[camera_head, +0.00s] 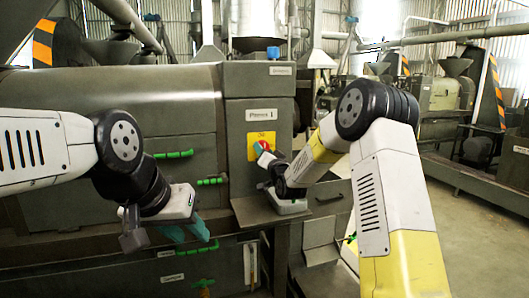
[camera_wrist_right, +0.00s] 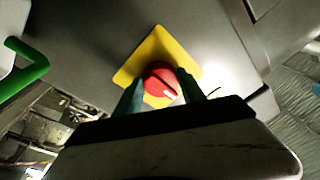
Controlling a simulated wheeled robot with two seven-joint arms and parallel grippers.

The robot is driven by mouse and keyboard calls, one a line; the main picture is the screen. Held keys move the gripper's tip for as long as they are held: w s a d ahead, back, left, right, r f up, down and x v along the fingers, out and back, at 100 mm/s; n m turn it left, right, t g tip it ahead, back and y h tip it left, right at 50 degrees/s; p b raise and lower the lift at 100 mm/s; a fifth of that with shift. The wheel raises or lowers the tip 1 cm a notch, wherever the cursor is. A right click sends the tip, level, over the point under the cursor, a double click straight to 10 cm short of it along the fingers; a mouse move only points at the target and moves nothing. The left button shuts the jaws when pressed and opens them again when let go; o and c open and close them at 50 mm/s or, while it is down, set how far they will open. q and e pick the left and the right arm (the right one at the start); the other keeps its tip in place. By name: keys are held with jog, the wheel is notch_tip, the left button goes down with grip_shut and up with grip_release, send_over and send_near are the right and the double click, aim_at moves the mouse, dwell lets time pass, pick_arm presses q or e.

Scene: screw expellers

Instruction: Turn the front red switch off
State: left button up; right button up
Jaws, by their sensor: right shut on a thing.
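The red switch (camera_wrist_right: 160,78) is a round knob with a pale mark on a yellow plate (camera_wrist_right: 133,70). The yellow plate (camera_head: 252,150) also shows in the head view, on the front of the grey machine under a "Press 1" label. My right gripper (camera_wrist_right: 161,84) has its two teal fingers on either side of the knob and is shut on it. In the head view the right gripper (camera_head: 265,151) hides part of the knob. My left gripper (camera_head: 186,231) hangs in front of the machine's lower part, with its teal fingers apart and nothing between them.
Green handles (camera_head: 174,154) stick out from the machine's front (camera_head: 180,105). A blue knob (camera_head: 273,53) stands on top. A grey ledge (camera_head: 252,211) juts out below the yellow plate. Other machines stand at the back right, with open floor (camera_head: 470,225) before them.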

jog(key=shift+f, duration=0.1)
jog(key=o, duration=1.4)
jog(key=shift+c, duration=0.2)
jog(key=v, duration=0.7)
jog(key=shift+s, duration=0.4)
jog(key=shift+d, duration=0.15)
